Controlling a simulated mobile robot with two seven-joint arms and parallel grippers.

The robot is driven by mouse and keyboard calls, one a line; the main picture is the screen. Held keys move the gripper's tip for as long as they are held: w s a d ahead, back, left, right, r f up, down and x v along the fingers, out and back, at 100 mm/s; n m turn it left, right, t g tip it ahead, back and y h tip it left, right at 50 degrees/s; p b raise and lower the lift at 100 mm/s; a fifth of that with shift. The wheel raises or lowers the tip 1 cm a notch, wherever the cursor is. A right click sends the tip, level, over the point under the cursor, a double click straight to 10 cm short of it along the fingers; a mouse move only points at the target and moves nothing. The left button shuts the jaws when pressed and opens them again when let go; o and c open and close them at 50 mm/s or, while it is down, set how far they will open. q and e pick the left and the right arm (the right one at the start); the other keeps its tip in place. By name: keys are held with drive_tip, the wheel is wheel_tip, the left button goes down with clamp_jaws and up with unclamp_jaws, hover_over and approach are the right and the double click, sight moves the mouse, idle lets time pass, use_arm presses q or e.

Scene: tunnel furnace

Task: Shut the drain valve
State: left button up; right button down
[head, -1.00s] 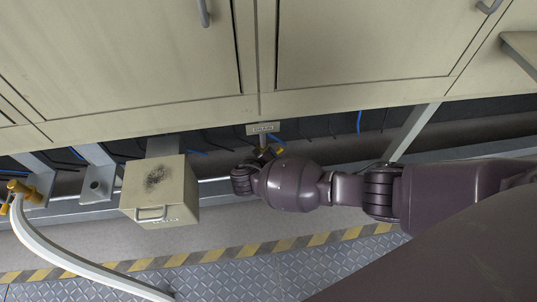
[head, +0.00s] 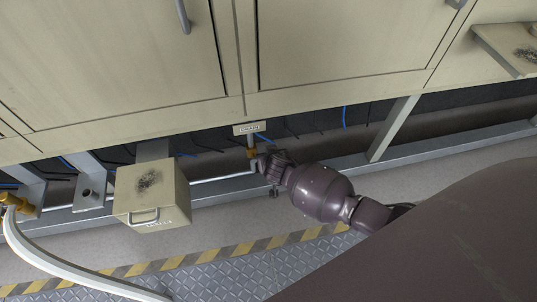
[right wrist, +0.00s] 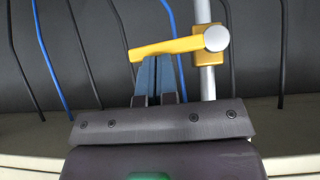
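The drain valve (head: 252,153) is a small yellow valve on a short grey pipe under the cabinet, just below a DRAIN label (head: 249,128) in the head view. In the right wrist view its yellow lever (right wrist: 165,48) lies crosswise to the upright grey pipe, slightly tilted, with a round pale hub at its right end. My right gripper (head: 264,163) is beside the valve. In the right wrist view the blue fingers of my right gripper (right wrist: 162,62) are close together, their tips meeting the lever's lower edge; no grip around it is visible. My left gripper is not in view.
A beige box (head: 152,195) with a handle hangs left of the valve. A yellow fitting with a pale hose (head: 45,262) is at far left. Cabinet panels (head: 120,60) overhang the valve, and a grey rail (head: 430,149) runs below. Thin cables hang behind. The patterned floor is clear.

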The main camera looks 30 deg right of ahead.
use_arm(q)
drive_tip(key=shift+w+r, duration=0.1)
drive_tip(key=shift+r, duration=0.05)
use_arm(e)
drive_tip(key=shift+f+y, duration=0.15)
drive_tip(key=shift+y, duration=0.15)
idle(0.4)
